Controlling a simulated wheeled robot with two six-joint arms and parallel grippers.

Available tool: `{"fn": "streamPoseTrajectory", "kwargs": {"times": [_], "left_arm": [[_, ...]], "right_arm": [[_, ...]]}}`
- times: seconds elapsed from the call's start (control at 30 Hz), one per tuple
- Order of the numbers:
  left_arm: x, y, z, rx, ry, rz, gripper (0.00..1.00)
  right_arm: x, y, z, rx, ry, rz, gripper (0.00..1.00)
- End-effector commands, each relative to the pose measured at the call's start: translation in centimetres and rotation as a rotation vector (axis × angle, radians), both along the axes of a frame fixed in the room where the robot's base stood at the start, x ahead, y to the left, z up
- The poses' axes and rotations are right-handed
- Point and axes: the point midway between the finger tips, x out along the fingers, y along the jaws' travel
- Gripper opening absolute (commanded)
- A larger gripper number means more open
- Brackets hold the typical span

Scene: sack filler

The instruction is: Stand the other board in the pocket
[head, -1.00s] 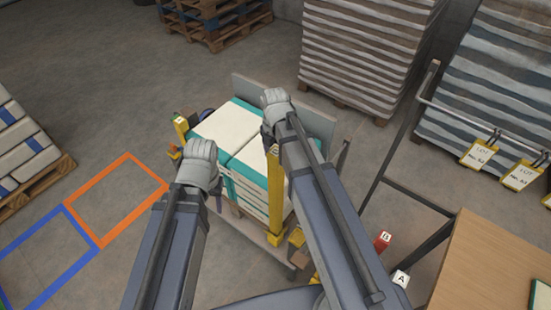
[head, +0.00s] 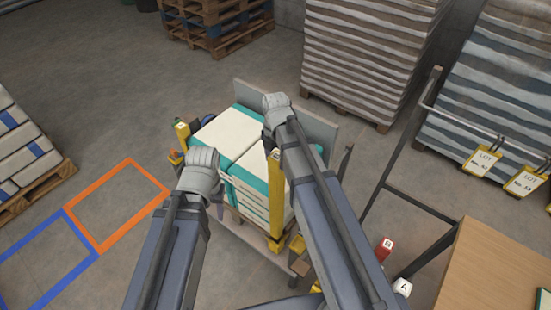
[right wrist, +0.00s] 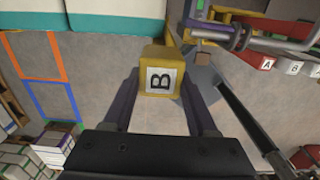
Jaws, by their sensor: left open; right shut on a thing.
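A tall yellow board (head: 276,195) stands upright at the near right corner of the sack stack. Another yellow post (head: 181,132) stands at the left of the stack. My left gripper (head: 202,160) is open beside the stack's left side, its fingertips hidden. I cannot make out the pocket.
White and teal sacks (head: 225,140) lie stacked before a grey panel (head: 312,122). Red (head: 385,244) and white (head: 402,286) labelled blocks are at lower right, near a wooden table (head: 490,270). Open floor with an orange outline (head: 118,165) lies left.

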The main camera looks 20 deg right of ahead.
Motion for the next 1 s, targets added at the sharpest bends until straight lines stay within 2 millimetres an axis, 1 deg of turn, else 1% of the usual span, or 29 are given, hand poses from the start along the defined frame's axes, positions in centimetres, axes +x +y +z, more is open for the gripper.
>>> {"fn": "streamPoseTrajectory", "kwargs": {"times": [0.43, 0.83, 1.0], "left_arm": [[0.0, 0.0, -3.0, 0.0, 0.0, 0.0, 0.5], [0.0, 0.0, -3.1, 0.0, 0.0, 0.0, 0.5], [0.0, 0.0, -3.8, 0.0, 0.0, 0.0, 0.5]], "right_arm": [[0.0, 0.0, -3.0, 0.0, 0.0, 0.0, 0.0], [0.0, 0.0, -3.1, 0.0, 0.0, 0.0, 0.0], [0.0, 0.0, -3.8, 0.0, 0.0, 0.0, 0.0]]}}
